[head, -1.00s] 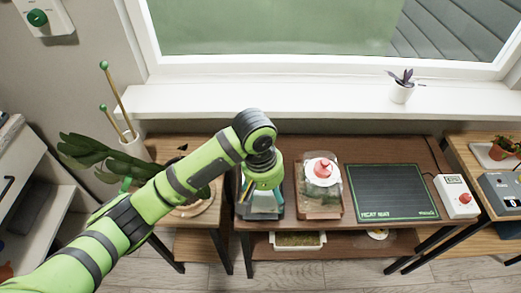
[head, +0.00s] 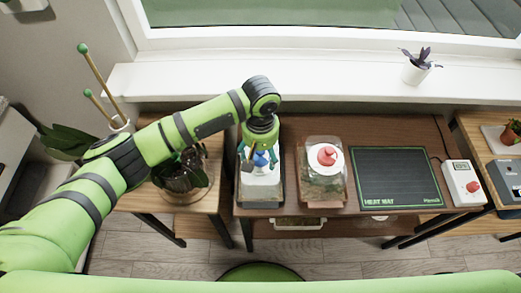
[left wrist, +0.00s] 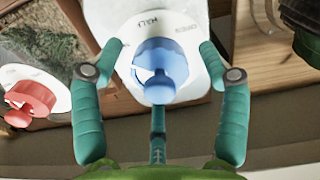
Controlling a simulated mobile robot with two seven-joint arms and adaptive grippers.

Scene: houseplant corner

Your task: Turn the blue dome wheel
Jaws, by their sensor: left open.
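The blue dome wheel (left wrist: 160,70) is a ridged blue knob on a white disc (left wrist: 185,22) printed with words, one of them reading HALF. In the head view the wheel (head: 261,159) shows partly, on the clear box (head: 261,194) at the left end of the table. My left gripper (left wrist: 160,47) points down over it, open. Its teal fingers stand on either side of the wheel, with gaps visible in the wrist view. The left gripper (head: 259,158) partly hides the wheel in the head view. My right gripper is not in view.
A second clear box with a red wheel (head: 327,156) stands just to the right. Further right are a heat mat (head: 395,178) and a white box with a red knob (head: 462,184). A potted plant (head: 185,175) is left of the table, under my arm.

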